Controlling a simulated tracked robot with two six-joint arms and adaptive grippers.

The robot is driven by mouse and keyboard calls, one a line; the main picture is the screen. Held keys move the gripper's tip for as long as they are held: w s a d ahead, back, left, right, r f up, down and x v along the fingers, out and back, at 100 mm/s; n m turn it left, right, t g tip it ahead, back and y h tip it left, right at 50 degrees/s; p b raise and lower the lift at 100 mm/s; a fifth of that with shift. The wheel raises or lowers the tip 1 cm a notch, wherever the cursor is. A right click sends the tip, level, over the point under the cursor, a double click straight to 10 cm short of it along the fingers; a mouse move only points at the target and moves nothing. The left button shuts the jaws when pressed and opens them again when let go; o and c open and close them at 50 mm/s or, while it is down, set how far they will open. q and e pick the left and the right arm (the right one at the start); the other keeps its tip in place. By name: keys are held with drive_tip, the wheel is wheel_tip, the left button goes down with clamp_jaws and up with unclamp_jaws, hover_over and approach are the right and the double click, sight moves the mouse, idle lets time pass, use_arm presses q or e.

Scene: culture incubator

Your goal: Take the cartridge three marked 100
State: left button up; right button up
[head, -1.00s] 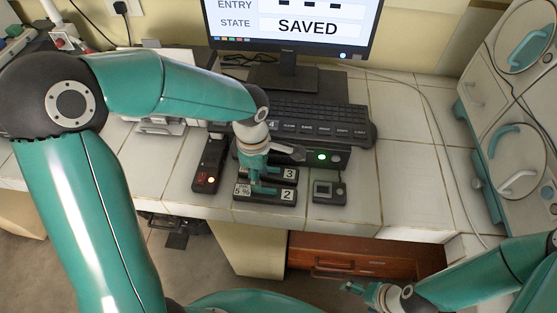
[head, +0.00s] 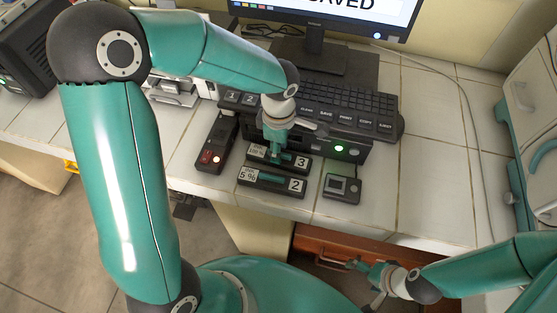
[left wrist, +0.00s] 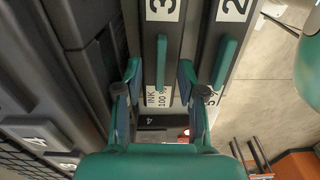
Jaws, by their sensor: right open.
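Cartridge three (head: 299,163) is a dark block with a white label reading 100 % and a 3. It lies behind cartridge two (head: 271,180), labelled 5 %, on the white tiled bench. In the left wrist view cartridge three (left wrist: 161,25) has an upright teal grip (left wrist: 161,62). My left gripper (head: 275,156) is over cartridge three. In the left wrist view its two fingers (left wrist: 159,82) are spread on either side of the teal grip, with gaps on both sides. My right gripper (head: 368,272) is open and empty, low at the right, away from the cartridges.
A black device (head: 345,149) with a green light stands behind the cartridges. A dark box with a red button (head: 211,158) is to their left, a small grey-screened box (head: 342,187) to their right. A keyboard (head: 345,104) and monitor are behind. Bare tiles lie at the right.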

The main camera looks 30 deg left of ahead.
use_arm(q)
drive_tip(key=shift+f, duration=0.6)
clamp_jaws()
